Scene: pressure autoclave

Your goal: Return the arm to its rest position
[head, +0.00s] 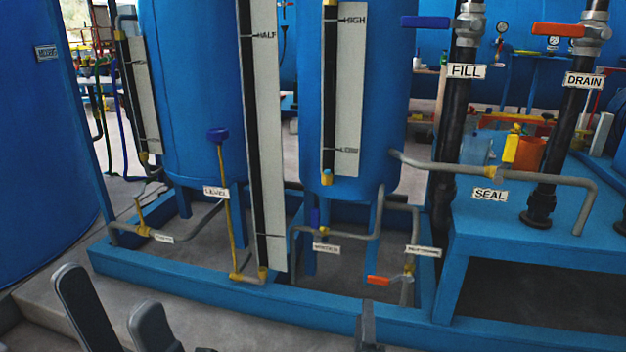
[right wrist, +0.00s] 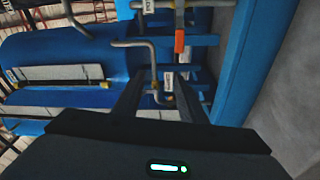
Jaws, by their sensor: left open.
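My left gripper (head: 108,290) is at the lower left of the head view. Its two grey fingers stand apart with nothing between them, in front of the blue frame's near edge. My right gripper shows only as a small dark tip (head: 367,328) at the bottom of the head view, below the orange-handled valve (head: 378,281). In the right wrist view my right gripper (right wrist: 160,84) has two dark fingers apart, with no object held between them. Pipes and an orange handle (right wrist: 179,41) lie beyond its fingers. My arms' links are mostly out of view.
Blue tanks (head: 350,100) stand on a low blue frame (head: 200,288). A yellow rod with a blue knob (head: 218,135) rises beside the level gauge (head: 268,130). The SEAL pipe (head: 450,167) and a blue bench (head: 500,235) are on the right. Grey floor shows at lower left.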

